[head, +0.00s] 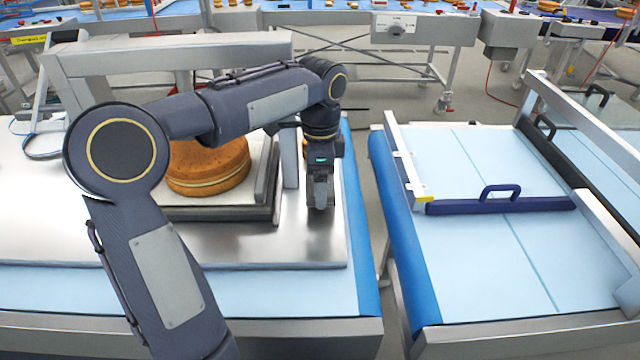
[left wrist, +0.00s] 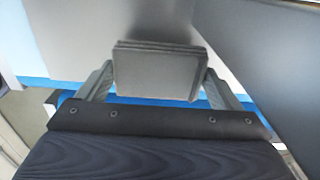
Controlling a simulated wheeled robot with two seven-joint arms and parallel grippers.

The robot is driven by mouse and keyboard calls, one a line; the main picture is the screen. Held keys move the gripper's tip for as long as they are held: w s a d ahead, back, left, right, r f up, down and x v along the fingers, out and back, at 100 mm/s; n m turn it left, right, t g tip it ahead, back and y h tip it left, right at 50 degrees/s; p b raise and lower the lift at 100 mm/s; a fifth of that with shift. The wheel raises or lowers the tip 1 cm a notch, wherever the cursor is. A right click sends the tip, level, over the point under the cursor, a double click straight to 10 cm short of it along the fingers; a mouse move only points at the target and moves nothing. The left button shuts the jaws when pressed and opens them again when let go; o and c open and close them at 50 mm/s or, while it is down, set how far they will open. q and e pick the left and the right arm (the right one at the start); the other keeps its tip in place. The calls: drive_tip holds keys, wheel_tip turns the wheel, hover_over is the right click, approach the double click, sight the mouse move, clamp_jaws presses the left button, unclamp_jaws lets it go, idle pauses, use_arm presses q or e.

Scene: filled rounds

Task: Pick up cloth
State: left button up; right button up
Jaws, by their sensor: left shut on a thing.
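My left gripper (head: 320,203) points down over the right part of the steel plate, just right of a grey upright post. In the left wrist view its two fingers (left wrist: 157,85) are closed on the sides of a grey, folded, layered pad, which I take to be the cloth (left wrist: 155,72). In the head view the cloth is hard to tell apart from the grey fingers. I cannot tell whether it touches the steel. My right gripper is not in view.
A large filled round (head: 207,166) sits on a framed platform left of the gripper, partly behind my arm. The steel plate (head: 290,246) lies on a blue belt. Across a gap, another belt (head: 470,260) carries a dark blue bar with a handle (head: 500,191).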

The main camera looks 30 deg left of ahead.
use_arm(q)
drive_tip(key=shift+r, duration=0.8)
drive_tip(key=w+d, duration=0.4)
drive_tip(key=d, duration=0.3)
drive_tip(key=w+d, duration=0.5)
drive_tip(key=d, duration=0.3)
drive_tip(key=shift+w+d+p, duration=0.15)
drive_tip(key=shift+w+p, duration=0.1)
drive_tip(key=shift+p, duration=0.15)
drive_tip(key=o, duration=0.4)
drive_tip(key=shift+c, duration=1.5)
drive_tip(key=shift+s+f, duration=0.1)
